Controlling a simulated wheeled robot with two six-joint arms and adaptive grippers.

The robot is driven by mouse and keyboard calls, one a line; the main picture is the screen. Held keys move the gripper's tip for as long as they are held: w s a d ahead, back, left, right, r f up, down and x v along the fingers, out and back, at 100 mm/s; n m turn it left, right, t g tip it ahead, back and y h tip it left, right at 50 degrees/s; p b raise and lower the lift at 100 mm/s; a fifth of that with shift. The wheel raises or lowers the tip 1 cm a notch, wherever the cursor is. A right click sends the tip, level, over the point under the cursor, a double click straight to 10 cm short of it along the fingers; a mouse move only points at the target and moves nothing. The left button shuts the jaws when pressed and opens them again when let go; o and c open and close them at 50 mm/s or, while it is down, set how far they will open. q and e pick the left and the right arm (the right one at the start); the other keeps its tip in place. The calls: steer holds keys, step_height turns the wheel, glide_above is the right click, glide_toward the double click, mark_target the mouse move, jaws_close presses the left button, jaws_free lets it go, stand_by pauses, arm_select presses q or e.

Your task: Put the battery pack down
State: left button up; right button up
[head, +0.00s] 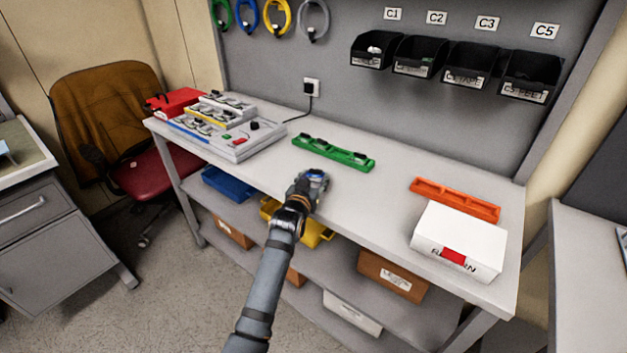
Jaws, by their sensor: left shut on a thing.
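My left gripper (308,188) is over the front edge of the workbench (375,200), near its middle. It is shut on a small grey and blue thing (317,176), which I take to be the battery pack. The fingers hide much of it, and I cannot tell whether it touches the bench top. A green tray (345,157) with dark pieces in it lies just behind the gripper. An orange tray (455,199) lies to the right and looks empty. My right gripper is out of view.
A white box (462,232) with a red label stands at the bench's right front. A grey station (232,143) and a red case (173,101) stand at the left. Black bins (375,50) hang on the back panel. The bench between the green and orange trays is clear.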

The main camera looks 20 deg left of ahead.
mark_target(315, 174)
arm_select(q)
steer(key=o, duration=0.8)
steer(key=shift+f, duration=0.2)
steer(key=shift+c, duration=0.2)
steer(key=o, duration=0.4)
steer(key=shift+w, duration=0.15)
steer(key=shift+o, duration=0.2)
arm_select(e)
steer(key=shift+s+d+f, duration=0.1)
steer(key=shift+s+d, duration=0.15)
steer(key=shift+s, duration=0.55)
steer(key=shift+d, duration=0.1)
arm_select(q)
steer(key=shift+r, duration=0.2)
steer(key=s+p, duration=0.1)
steer(key=s+r+p, duration=0.1)
steer(key=s+p, duration=0.2)
steer(key=p, duration=0.1)
steer(key=shift+s+r, duration=0.25)
steer(key=shift+s, duration=0.1)
steer(key=s+p, duration=0.4)
steer(key=s, duration=0.3)
steer(key=shift+s+r, duration=0.15)
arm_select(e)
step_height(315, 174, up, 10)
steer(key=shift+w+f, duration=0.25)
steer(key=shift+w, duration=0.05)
